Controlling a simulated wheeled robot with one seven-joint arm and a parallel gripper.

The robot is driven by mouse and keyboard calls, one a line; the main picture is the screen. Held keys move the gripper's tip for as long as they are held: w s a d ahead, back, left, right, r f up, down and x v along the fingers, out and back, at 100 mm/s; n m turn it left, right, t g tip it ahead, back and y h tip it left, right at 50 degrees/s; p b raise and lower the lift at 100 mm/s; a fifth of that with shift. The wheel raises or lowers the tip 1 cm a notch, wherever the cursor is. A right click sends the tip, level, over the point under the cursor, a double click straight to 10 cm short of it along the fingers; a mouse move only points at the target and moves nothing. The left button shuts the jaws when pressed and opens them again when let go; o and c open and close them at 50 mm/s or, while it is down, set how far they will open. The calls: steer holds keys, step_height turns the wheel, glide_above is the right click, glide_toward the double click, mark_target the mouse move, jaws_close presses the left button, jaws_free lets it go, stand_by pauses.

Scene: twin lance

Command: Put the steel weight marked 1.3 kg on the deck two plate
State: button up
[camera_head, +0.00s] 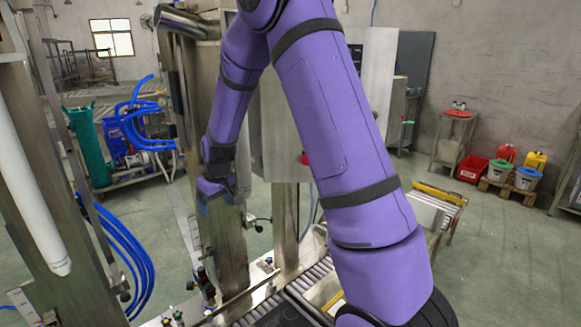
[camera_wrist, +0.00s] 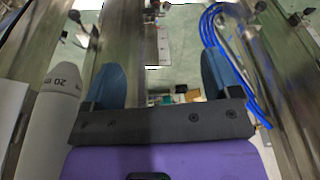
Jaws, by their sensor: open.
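My gripper (camera_head: 202,207) hangs at the end of my purple arm, left of the middle in the head view, in front of a steel column (camera_head: 228,240). In the wrist view my gripper (camera_wrist: 160,78) shows two blue fingers set wide apart, with nothing held between them. I cannot make out a steel weight marked 1.3 kg in either view. I cannot make out a plate marked deck two either. Small objects (camera_wrist: 180,96) lie far below between the fingers, too small to tell. My arm hides much of the middle of the head view.
A roller conveyor (camera_head: 285,297) lies below. A red bin (camera_head: 472,168) and cans are far right. Green floor there is clear.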

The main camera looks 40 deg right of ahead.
steer(key=s+a+r+t, duration=0.1)
steer(key=s+a+r, duration=0.2)
steer(key=s+r, duration=1.4)
steer(key=s+r+m, duration=0.1)
steer(key=s+r, duration=0.2)
steer(key=s, duration=0.6)
steer(key=s+r+t, duration=0.1)
steer(key=s+r, duration=0.3)
steer(key=s, duration=0.5)
steer(key=shift+s+a+m+t+h, duration=0.15)
steer(key=shift+a+m+t+h, duration=0.15)
steer(key=shift+m, duration=0.1)
